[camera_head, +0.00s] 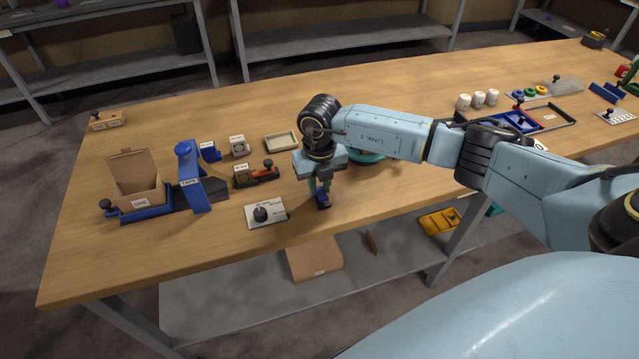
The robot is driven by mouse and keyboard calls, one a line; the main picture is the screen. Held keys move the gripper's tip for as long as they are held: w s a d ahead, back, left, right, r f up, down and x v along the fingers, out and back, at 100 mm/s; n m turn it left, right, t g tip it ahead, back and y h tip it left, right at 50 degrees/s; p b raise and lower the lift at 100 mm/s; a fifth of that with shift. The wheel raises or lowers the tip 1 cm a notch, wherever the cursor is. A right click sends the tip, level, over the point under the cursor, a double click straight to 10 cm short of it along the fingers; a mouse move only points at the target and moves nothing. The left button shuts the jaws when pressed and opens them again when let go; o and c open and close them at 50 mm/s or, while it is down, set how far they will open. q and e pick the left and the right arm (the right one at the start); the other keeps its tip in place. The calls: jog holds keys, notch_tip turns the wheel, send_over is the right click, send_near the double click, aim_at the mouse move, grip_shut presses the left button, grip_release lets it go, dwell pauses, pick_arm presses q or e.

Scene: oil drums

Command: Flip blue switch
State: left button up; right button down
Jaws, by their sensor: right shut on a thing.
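My right gripper (321,188) points down over the front part of the wooden table, left of the picture's middle. Its fingers are shut on a small dark blue piece, which I take to be the blue switch (323,201). The fingers and wrist cover much of the switch, so I cannot tell which way its lever lies. My left gripper is not in view.
A grey plate with a black knob (262,213) lies left of the gripper. An open cardboard box (135,180) is at the far left. The table's front edge is close.

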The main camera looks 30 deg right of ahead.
jog(key=shift+s, duration=0.1)
jog(key=shift+s+t, duration=0.1)
jog(key=shift+t, duration=0.6)
jog(key=shift+s+a+t+h, duration=0.15)
jog(key=shift+t+h, duration=0.15)
jog(key=shift+t, duration=0.3)
jog(key=shift+s+t+b, duration=0.15)
jog(key=shift+t+b, duration=0.65)
jog(key=shift+b, duration=0.1)
jog(key=shift+r+t+h+b, duration=0.1)
jog(key=shift+t+h+b, duration=0.3)
jog(key=shift+t+b, duration=0.2)
jog(key=c, duration=1.3)
grip_release()
